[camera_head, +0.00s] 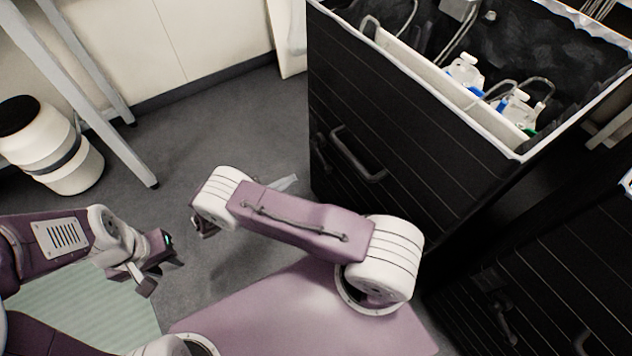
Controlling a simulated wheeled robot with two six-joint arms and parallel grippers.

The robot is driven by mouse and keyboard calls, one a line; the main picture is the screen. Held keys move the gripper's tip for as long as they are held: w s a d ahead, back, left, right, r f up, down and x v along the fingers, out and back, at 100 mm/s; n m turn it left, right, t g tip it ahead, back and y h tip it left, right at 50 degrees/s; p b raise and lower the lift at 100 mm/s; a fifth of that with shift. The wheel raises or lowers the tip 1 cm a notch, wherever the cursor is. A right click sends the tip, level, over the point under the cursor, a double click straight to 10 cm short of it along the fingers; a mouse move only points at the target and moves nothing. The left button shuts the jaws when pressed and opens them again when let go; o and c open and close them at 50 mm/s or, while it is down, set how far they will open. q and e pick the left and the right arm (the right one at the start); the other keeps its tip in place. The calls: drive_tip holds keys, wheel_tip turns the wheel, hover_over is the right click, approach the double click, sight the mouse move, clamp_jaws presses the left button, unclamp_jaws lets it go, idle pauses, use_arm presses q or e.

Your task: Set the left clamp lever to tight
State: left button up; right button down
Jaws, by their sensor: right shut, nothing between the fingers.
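The open-topped black cabinet (415,125) stands at the right, with a pale inner wall (420,70) along its near side. Bent metal rods (466,32) rise inside it, and two clear bottles (465,70) (517,108) with white tops stand there. I cannot tell which part is the left clamp lever. My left gripper (163,275) is low at the left, its fingers apart and empty, far from the cabinet. My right gripper (284,183) is mostly hidden behind my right arm; only a pale grey part shows, outside the cabinet. It is shut and empty.
A white drum with a black lid (45,150) stands at the left beside a grey metal frame (95,100). The cabinet front carries a protruding handle (357,155). Another dark cabinet (560,270) is at the lower right. Grey floor (225,130) is clear between drum and cabinet.

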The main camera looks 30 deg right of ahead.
sight(321, 156)
idle(0.3)
drive_tip(key=d+b, duration=0.1)
drive_tip(key=d, duration=0.2)
drive_tip(key=d+b, duration=0.1)
drive_tip(key=d, duration=0.2)
drive_tip(key=d+r+b, duration=0.1)
drive_tip(key=d+b, duration=0.1)
drive_tip(key=d, duration=0.1)
drive_tip(key=shift+d, duration=0.15)
drive_tip(key=shift+s+r, duration=0.2)
drive_tip(key=shift+r, duration=0.4)
